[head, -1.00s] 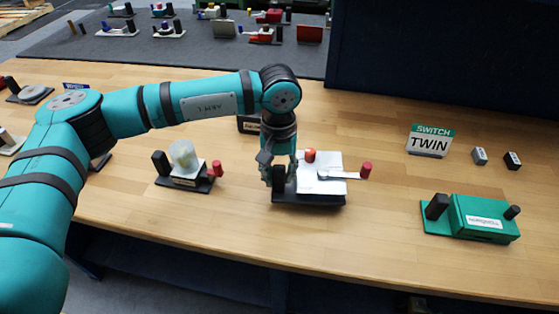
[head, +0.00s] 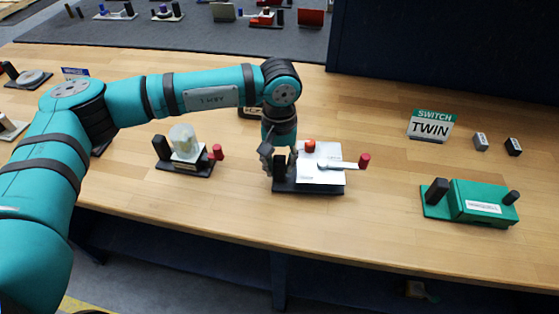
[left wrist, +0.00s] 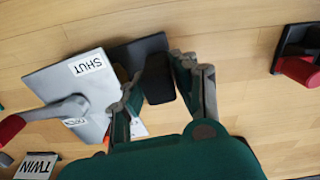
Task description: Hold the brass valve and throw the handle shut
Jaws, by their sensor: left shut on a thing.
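The valve unit is a pale plate (head: 325,152) on a black base (head: 308,188), with a black post at its left end. I see no brass colour on it. A grey lever (head: 340,165) runs from its pivot to the right and ends in a red knob (head: 364,160). An orange-red cap (head: 310,146) sits at the plate's back. My left gripper (head: 279,168) is shut on the black post; in the left wrist view the post (left wrist: 158,82) stands between its fingers. There the plate bears a SHUT label (left wrist: 87,65). My right gripper is not in view.
A unit with a cloudy dome (head: 183,138) stands to the left. A green unit (head: 483,202) stands at the right. A SWITCH TWIN sign (head: 431,125) and two small blocks are behind it. The wooden table (head: 390,215) is clear between the units.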

